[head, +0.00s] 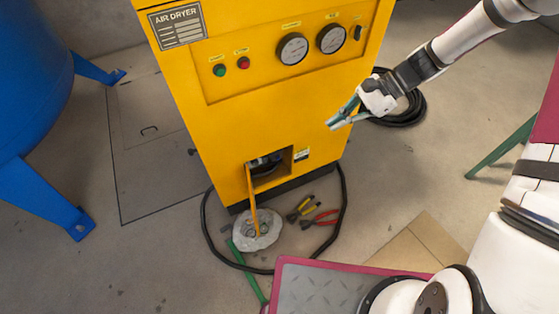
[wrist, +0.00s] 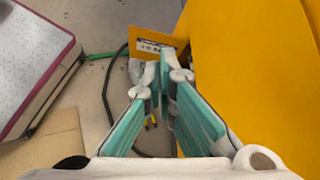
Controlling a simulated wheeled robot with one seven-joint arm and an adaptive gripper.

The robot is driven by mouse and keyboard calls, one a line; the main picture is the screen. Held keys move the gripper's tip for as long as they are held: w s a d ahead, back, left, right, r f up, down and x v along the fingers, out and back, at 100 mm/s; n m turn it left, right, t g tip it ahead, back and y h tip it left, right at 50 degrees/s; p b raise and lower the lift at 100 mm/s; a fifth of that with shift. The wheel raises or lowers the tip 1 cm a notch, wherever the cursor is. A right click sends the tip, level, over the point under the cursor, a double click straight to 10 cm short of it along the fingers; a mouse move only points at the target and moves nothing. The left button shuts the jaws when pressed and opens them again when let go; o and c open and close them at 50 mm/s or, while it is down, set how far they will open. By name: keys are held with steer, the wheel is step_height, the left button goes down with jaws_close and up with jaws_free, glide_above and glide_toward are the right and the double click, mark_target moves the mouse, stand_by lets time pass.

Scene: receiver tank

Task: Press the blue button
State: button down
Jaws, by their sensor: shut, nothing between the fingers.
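The yellow air dryer (head: 222,120) stands at the centre of the head view. Its front panel carries a green button (head: 219,71) and a red button (head: 243,63). I can make out no blue button in either view. Low on the front is an open recess (head: 270,165) with dark parts inside, too small to tell. Its yellow flap (head: 252,199) hangs open; it also shows in the wrist view (wrist: 155,42). My gripper (head: 333,124) is shut and empty, in front of the dryer's right side; its teal fingers fill the middle of the wrist view (wrist: 166,62).
Two gauges (head: 292,48) (head: 331,38) and a dark switch (head: 358,32) sit right of the buttons. A whitish lump (head: 256,229), yellow pliers (head: 299,208), red pliers (head: 320,219) and a black hose (head: 208,222) lie on the floor. A blue tank (head: 30,70) stands left.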

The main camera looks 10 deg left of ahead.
mark_target(279, 159)
steer(key=a+f+m+t+y+b, duration=0.2)
steer(key=f+m, duration=0.3)
steer(key=f, duration=0.8)
steer(key=w+a+f+m+t+y+b, duration=0.1)
steer(key=a+f+m+b, duration=0.3)
steer(key=f, duration=1)
steer(key=a+f+m+t+y+b, duration=0.3)
steer(key=f+m, duration=0.4)
steer(key=f, duration=0.7)
steer(key=shift+w+y+b, duration=0.2)
steer(key=shift+y+b, duration=0.4)
steer(key=shift+b, duration=0.4)
steer(key=shift+w+a, duration=0.1)
steer(key=shift+a, duration=0.05)
steer(key=w+a+b, duration=0.4)
steer(key=w, duration=0.3)
steer(key=shift+a, duration=0.35)
steer(key=shift+w+b, duration=0.1)
steer(key=shift+b, duration=0.2)
steer(key=shift+w+a+b, duration=0.25)
steer(key=shift+w+b, duration=0.05)
steer(key=shift+b, duration=0.05)
